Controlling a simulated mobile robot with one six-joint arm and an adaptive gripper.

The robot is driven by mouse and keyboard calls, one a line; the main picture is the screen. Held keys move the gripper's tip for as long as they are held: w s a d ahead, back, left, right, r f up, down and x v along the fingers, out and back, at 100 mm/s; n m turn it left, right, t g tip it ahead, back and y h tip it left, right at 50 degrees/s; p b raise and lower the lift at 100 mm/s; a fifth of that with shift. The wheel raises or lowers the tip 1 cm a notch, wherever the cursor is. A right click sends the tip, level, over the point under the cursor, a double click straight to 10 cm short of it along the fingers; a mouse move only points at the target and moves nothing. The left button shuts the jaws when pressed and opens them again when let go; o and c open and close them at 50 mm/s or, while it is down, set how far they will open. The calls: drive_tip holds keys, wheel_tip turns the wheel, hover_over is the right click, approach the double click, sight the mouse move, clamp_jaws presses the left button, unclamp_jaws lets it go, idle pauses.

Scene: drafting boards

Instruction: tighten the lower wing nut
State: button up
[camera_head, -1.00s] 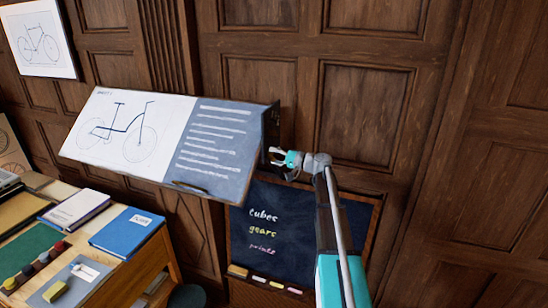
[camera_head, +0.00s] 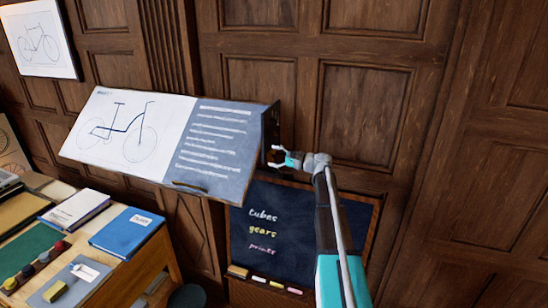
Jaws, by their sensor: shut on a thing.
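A tilted drafting board (camera_head: 235,113) carries a bicycle drawing on white paper at left and lines of writing on its grey right part. Its dark right side panel (camera_head: 270,122) faces my arm. My gripper (camera_head: 274,157) is at the lower part of this side, with its fingers pointing left at it. The fingers sit one above the other and are shut on the lower wing nut. The nut is between the fingertips, too small and covered to make out its shape or how tight it is.
A chalkboard (camera_head: 341,248) with chalk on its ledge leans below my arm. At lower left, a wooden desk (camera_head: 148,266) holds a blue book (camera_head: 127,231) and other items. A panelled wall (camera_head: 440,120) stands behind; the space right of my arm is clear.

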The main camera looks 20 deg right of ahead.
drive_tip(key=m, duration=0.4)
drive_tip(key=shift+m, duration=0.3)
drive_tip(key=m, duration=0.4)
idle(0.3)
drive_tip(key=o, duration=1)
drive_tip(key=shift+s+d, duration=0.1)
drive_tip(key=v, duration=1.1)
drive_tip(key=shift+s+d, duration=0.25)
drive_tip(key=shift+a, duration=0.1)
